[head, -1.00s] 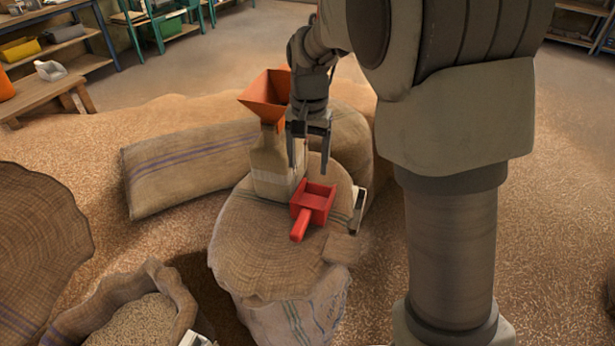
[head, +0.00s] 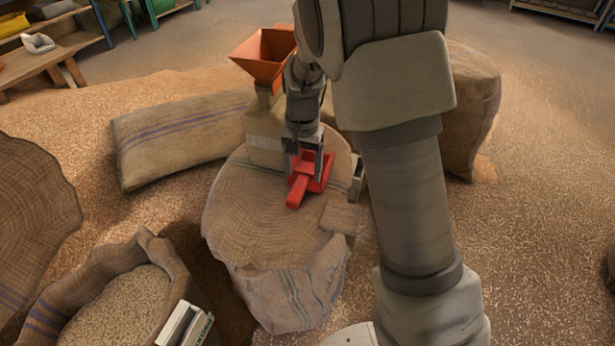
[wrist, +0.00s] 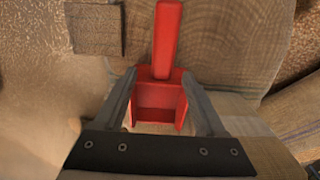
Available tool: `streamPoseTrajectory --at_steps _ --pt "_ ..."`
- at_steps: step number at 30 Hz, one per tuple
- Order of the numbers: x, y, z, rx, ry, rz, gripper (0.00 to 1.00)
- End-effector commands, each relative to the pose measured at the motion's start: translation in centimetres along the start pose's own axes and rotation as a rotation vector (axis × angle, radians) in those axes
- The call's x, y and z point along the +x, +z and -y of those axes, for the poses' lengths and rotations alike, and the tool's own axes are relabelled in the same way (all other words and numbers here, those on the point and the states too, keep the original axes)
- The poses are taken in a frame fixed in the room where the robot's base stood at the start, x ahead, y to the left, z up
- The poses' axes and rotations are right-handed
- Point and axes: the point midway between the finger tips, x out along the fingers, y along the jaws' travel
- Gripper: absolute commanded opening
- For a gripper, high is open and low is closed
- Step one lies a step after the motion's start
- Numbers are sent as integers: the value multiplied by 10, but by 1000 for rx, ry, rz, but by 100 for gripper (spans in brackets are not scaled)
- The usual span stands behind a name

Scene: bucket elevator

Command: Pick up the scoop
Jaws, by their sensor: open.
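The red scoop (head: 297,190) lies on the top of an upright burlap sack (head: 255,210), its handle toward the front in the head view. My gripper (head: 305,176) is open above the scoop, with its fingers on either side of it. In the wrist view the scoop (wrist: 162,75) lies between the two open fingers (wrist: 161,90), its handle pointing away and its open box nearest my gripper. I cannot tell whether the fingers touch it. Part of the scoop's box is hidden by my gripper in the head view.
An orange funnel (head: 262,54) stands close behind my gripper. A small wooden block (head: 341,216) lies on the sack right of the scoop. An open grain sack (head: 130,300) stands front left, and a filled sack (head: 180,140) lies behind. Loose grain covers the floor.

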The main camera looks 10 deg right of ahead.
Motion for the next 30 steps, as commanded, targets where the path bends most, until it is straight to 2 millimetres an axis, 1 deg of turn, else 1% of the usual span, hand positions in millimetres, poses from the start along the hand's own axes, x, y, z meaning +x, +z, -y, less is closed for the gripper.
streamPoseTrajectory --at_steps 10,12,18,20,21,26,30 --pt "47 4 2 0 2 2 72" --pt "51 4 2 0 1 1 72" --pt "50 4 3 0 0 1 72" --pt "50 4 3 0 0 0 64" --pt "50 4 3 0 0 0 56" --pt "50 4 3 0 0 0 28" --pt "50 4 3 0 1 0 2"
